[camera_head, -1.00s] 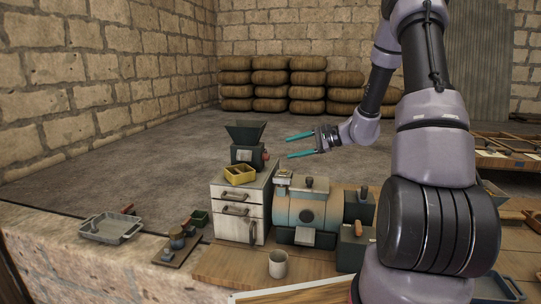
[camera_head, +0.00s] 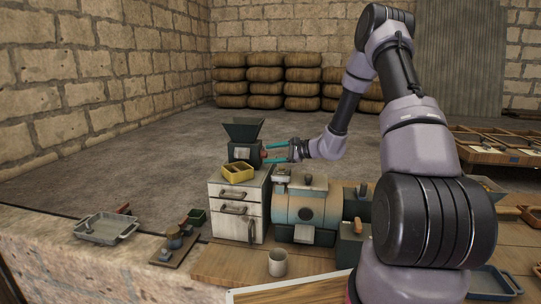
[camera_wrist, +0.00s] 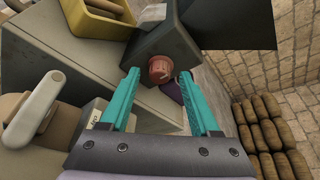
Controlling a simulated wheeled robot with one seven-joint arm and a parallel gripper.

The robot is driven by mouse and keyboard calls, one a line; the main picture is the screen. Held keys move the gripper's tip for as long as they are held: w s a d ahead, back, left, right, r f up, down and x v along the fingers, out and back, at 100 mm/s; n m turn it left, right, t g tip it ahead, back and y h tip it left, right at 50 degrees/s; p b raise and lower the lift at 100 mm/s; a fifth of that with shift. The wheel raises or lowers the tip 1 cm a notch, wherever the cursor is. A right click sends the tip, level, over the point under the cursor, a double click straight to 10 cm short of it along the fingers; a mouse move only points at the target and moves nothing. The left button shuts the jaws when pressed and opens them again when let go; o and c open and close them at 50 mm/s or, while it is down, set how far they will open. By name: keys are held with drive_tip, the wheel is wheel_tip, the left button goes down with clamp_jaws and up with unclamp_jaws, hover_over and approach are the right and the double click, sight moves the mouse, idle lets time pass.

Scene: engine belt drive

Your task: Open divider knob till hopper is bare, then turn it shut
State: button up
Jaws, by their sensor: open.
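The dark hopper (camera_head: 243,131) flares open at the top of the divider (camera_head: 242,153), a dark box on the white drawer cabinet. The red divider knob (camera_head: 264,154) is on the box's right side; in the wrist view the knob (camera_wrist: 161,70) is round and reddish. My gripper (camera_head: 268,153) is open, its teal fingers pointing left at the knob. In the wrist view my gripper (camera_wrist: 160,74) has one finger on each side of the knob, with gaps visible. The inside of the hopper cannot be seen. A yellow tray (camera_head: 238,173) sits in front of the divider.
The white cabinet (camera_head: 229,192) stands beside a teal and cream engine-like machine (camera_head: 300,208). A cup (camera_head: 277,263) is on the wooden bench in front. A grey tray (camera_head: 105,229) lies on the wall ledge at left. Stacked sacks (camera_head: 249,87) are far behind.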

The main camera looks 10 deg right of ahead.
drive_tip(key=shift+w+a+f, duration=0.1)
drive_tip(key=shift+w+a, duration=0.1)
drive_tip(key=shift+a, duration=0.05)
clamp_jaws()
drive_tip(key=shift+w+d+m+g+y, duration=0.15)
drive_tip(key=shift+m+g+y, duration=0.4)
drive_tip(key=shift+m+g, duration=1.1)
drive_tip(key=shift+w+d+m+g+y, duration=0.2)
drive_tip(key=shift+m+g+y, duration=0.45)
drive_tip(key=shift+m, duration=1.9)
drive_tip(key=shift+w+a+m+g+y, duration=0.1)
drive_tip(key=shift+w+m+g+y, duration=0.25)
drive_tip(key=shift+m+g, duration=1.35)
drive_tip(key=shift+s+m+t+y, duration=0.1)
drive_tip(key=shift+m+t+y, duration=0.2)
drive_tip(key=shift+m, duration=0.3)
